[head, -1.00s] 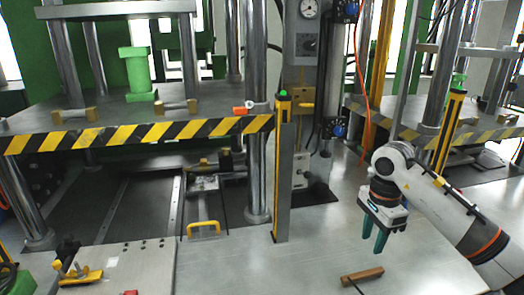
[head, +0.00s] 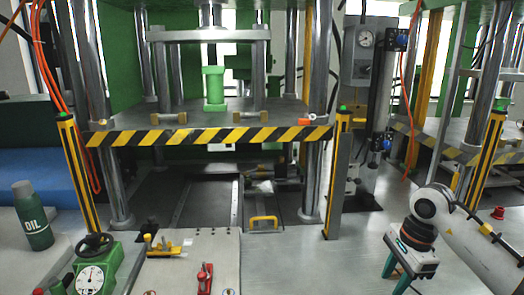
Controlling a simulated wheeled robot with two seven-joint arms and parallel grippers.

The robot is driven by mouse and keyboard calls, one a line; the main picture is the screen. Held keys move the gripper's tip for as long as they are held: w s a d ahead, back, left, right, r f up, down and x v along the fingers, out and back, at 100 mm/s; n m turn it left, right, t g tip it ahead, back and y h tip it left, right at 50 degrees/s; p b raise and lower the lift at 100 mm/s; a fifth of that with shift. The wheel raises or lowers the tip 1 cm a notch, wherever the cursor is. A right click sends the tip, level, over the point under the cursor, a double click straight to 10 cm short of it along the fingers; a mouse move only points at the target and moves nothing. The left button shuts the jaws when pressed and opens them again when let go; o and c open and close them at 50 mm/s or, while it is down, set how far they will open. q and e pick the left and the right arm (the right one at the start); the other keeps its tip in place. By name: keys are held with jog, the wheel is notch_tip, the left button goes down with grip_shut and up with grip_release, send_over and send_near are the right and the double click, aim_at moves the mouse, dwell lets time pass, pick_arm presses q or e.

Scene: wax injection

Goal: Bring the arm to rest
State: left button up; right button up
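My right arm comes in from the right, over the grey metal table (head: 320,270). Its gripper (head: 394,275) hangs down near the bottom right of the head view. The two teal fingers are apart and I see nothing between them. The lower fingertips are close to the frame's bottom edge. My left arm and gripper do not show.
A press with a striped front edge (head: 210,136) stands behind the table. A yellow-black post (head: 337,185) rises left of my gripper. A green OIL bottle (head: 32,215), a gauge unit (head: 98,270) and a clamp plate (head: 195,245) are at left.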

jog(key=s+a+m+t+y, duration=0.15)
jog(key=a+y, duration=0.75)
jog(key=a, duration=0.9)
jog(key=s+a+r+m+t+y, duration=0.2)
jog(key=a+r+m+t+y, duration=0.3)
jog(key=r+m+t+y, duration=0.65)
jog(key=w+d+f+m+t+h, duration=0.1)
jog(key=d+f+m+t+h, duration=0.35)
jog(key=m+h, duration=0.55)
jog(key=w+d+f+m+t+h, duration=0.1)
jog(key=d+f+m+t+h, duration=0.2)
jog(key=d+m+h, duration=0.75)
jog(key=s+f+m+g+h, duration=0.2)
jog(key=s+f+m+g, duration=0.25)
jog(key=f+m, duration=0.65)
jog(key=s+f+m+g, duration=0.4)
jog(key=s+f+g, duration=0.3)
jog(key=s, duration=0.4)
jog(key=s+f+m+g, duration=0.55)
jog(key=s+f, duration=0.25)
jog(key=s, duration=0.2)
notch_tip(320, 180, down, 25)
jog(key=s+n+g, duration=0.1)
jog(key=s+g, duration=0.1)
jog(key=s+d+f, duration=0.3)
jog(key=s+f, duration=1.2)
jog(key=shift+s+d+g+p, duration=0.15)
jog(key=shift+s+g+p, duration=0.25)
jog(key=shift+g, duration=0.05)
